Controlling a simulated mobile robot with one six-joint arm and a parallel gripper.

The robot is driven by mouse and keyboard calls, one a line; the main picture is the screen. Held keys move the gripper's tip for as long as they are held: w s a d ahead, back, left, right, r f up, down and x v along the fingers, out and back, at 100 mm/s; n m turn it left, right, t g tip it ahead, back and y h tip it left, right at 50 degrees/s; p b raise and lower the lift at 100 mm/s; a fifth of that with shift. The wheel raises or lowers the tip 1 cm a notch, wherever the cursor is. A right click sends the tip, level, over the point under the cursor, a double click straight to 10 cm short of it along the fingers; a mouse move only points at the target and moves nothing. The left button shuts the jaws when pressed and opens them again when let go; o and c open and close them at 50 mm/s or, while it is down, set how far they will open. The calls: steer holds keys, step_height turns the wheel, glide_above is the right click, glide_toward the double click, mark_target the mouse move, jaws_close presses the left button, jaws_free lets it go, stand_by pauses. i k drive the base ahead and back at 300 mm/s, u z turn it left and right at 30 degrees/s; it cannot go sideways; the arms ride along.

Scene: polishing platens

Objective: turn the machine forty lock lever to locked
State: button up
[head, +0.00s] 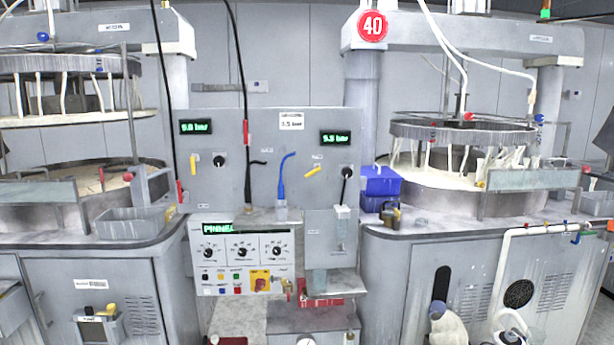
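On the grey panel between the two machines, a yellow lever (313,172) sits on the right half and slants down to the left. Another yellow lever (194,161) on the left half points straight down. A blue lever (281,172) and a black lever (249,180) stand between them. The labels are too small to read, so I cannot tell which is the lock lever or its setting. My gripper is not clearly in view.
Displays read 5.0 bar (196,127) and 5.5 bar (335,137). A control box with dials (243,258) sits below. A blue bin (380,188) stands on the right machine's edge. Pale rounded shapes at the bottom right are unclear. Hoses hang before the panel.

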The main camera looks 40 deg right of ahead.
mark_target(317, 169)
steer(key=z, duration=0.1)
steer(key=i, duration=0.95)
steer(key=u, duration=0.1)
